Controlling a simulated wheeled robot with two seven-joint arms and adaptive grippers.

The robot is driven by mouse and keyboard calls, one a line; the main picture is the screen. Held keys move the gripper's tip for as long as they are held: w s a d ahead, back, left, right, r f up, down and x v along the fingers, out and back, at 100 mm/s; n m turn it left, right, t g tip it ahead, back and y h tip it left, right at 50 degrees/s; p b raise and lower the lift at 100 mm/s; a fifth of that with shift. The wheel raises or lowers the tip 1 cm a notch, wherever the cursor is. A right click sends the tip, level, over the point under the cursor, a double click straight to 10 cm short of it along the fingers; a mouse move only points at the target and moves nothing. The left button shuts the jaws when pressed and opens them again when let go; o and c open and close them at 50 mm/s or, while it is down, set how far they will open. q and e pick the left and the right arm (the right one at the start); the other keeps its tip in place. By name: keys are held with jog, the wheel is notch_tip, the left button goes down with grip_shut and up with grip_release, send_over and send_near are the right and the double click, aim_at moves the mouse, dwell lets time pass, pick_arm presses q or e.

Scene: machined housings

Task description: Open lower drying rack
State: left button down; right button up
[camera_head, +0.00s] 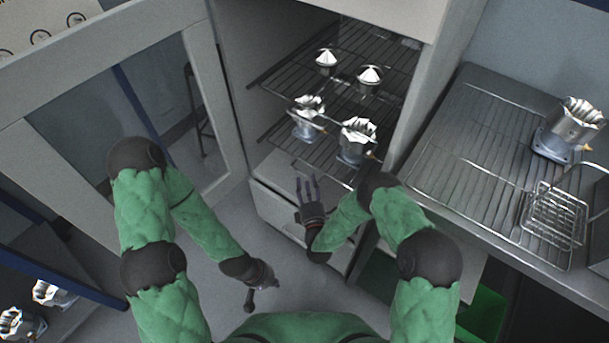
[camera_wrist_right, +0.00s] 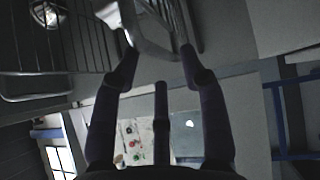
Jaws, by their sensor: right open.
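The lower drying rack (camera_head: 322,151) is a dark wire shelf inside the open cabinet, under the upper rack (camera_head: 297,75). Silver fluted housings (camera_head: 357,141) stand at the racks; which level each rests on is partly hard to tell. My right gripper (camera_head: 308,182) is open and empty in front of and below the lower rack's front edge, fingers pointing towards the cabinet. In the right wrist view its three fingers (camera_wrist_right: 158,62) are spread, with a wire rack (camera_wrist_right: 75,50) to their upper left. My left gripper (camera_head: 252,297) hangs low over the floor, away from the rack; its fingers are unclear.
The cabinet's glass door (camera_head: 110,110) stands open at the left. A drawer front (camera_head: 275,215) lies below the racks. A grey counter (camera_head: 455,155) at the right bears a housing (camera_head: 572,125) and a wire basket (camera_head: 553,222). Floor is free between door and cabinet.

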aim_at(305, 175)
jog(key=shift+b+x, duration=0.5)
jog(key=shift+x, duration=1.65)
grip_shut()
